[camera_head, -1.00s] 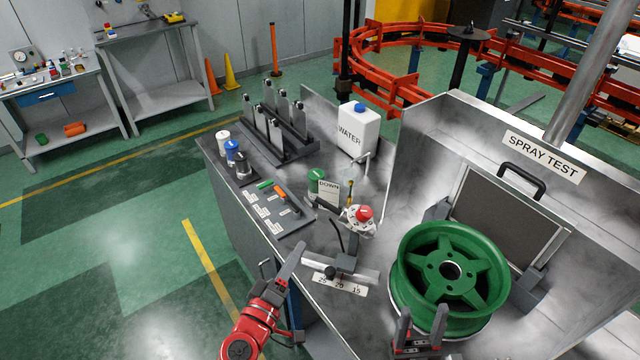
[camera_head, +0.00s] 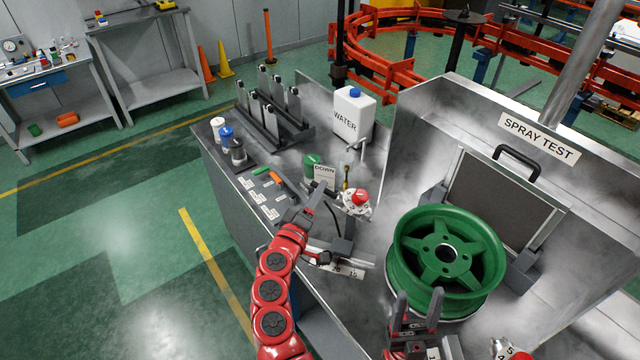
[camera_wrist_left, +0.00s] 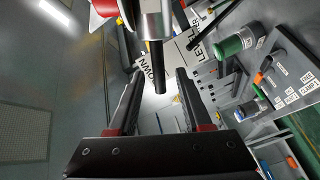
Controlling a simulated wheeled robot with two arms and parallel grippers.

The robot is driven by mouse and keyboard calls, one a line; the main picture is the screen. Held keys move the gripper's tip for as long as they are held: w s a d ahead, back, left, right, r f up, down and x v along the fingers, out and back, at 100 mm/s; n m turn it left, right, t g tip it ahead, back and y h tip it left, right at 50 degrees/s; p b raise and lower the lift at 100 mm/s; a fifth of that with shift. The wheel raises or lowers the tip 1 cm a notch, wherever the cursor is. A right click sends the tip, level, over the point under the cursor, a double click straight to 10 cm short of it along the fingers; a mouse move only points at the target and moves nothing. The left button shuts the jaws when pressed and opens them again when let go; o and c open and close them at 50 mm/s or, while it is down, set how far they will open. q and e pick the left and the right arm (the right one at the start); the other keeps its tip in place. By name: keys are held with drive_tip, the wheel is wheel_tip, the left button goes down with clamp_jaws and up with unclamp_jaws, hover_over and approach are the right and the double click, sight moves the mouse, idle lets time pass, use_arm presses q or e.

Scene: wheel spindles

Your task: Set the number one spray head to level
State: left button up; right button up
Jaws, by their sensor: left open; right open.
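A spray head with a red cap and white numbered dial (camera_head: 357,200) stands on a dark post beside the green wheel. A white card reading DOWN (camera_head: 325,176) stands behind it; in the left wrist view the card (camera_wrist_left: 183,57) shows LEVEL and DOWN lettering, partly covered. My left gripper (camera_head: 322,196) is open just left of the spray head. In the left wrist view a black rod (camera_wrist_left: 158,72) below a metal cylinder (camera_wrist_left: 153,20) lies between its open fingers, with no clear contact. My right gripper (camera_head: 418,308) is open before the wheel. I cannot read which head is number one.
The green wheel (camera_head: 447,257) sits in the metal tray before the SPRAY TEST panel (camera_head: 538,137). A label board (camera_head: 265,193), several small bottles, a rack and the water jug (camera_head: 352,115) stand left and behind. A second numbered dial (camera_head: 503,349) shows at the bottom edge.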

use_arm(q)
drive_tip(key=shift+r+x, duration=0.2)
drive_tip(key=shift+x, duration=0.7)
drive_tip(key=shift+w+d+f, duration=0.1)
drive_tip(key=shift+w+f, duration=0.1)
drive_tip(key=shift+w, duration=0.25)
drive_tip(key=shift+c, duration=0.2)
clamp_jaws()
idle(0.3)
